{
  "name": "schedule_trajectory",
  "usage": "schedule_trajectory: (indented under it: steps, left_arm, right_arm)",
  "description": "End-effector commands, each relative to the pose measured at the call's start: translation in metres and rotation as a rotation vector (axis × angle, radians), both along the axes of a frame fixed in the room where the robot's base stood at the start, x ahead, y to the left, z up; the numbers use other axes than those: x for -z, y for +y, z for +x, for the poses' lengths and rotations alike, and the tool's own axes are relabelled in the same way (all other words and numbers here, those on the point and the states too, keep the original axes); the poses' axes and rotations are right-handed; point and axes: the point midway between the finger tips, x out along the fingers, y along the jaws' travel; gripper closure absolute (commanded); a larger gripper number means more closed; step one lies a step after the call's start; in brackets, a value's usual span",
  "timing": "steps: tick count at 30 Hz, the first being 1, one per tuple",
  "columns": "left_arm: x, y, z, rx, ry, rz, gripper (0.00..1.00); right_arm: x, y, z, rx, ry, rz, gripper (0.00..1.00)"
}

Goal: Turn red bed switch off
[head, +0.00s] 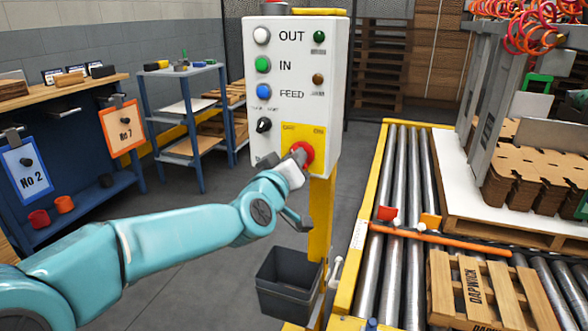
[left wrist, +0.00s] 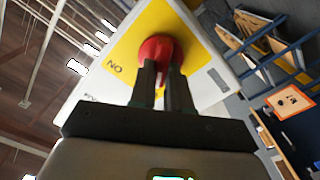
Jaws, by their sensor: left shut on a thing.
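The red bed switch (head: 303,153) is a round red knob on a yellow plate low on the white control panel (head: 294,95). The plate carries OFF at its left and ON at its right. My left gripper (head: 297,156) is at the knob, and its fingers partly cover it. In the left wrist view the red knob (left wrist: 156,49) sits between the two dark fingertips (left wrist: 164,68), which are shut on it. The ON mark shows beside it. The knob's exact turn angle is hidden by the fingers. My right gripper is not in view.
Above the switch are a black selector (head: 264,125) and white, green and blue buttons. A yellow post (head: 321,220) holds the panel, with a grey bin (head: 290,281) below. A roller conveyor (head: 395,220) stands at the right. Blue shelves (head: 186,120) stand behind at the left.

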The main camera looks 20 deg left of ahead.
Motion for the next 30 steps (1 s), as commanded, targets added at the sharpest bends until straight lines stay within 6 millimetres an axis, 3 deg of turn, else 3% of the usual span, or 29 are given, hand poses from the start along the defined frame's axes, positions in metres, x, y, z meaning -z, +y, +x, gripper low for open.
schedule_trajectory:
  steps: [12, 29, 30]
  left_arm:
    - [0.0011, 0.0006, 0.0, 0.001, 0.006, -0.178, 1.0]
    - [0.0003, 0.001, 0.0, -0.001, 0.006, -0.204, 1.0]
    - [0.0004, 0.0009, 0.0, -0.001, 0.006, -0.204, 0.7]
  right_arm:
    - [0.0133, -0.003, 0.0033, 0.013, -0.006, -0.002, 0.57]
    - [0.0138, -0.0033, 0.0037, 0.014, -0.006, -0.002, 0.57]
    - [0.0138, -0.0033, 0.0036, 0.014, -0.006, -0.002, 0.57]
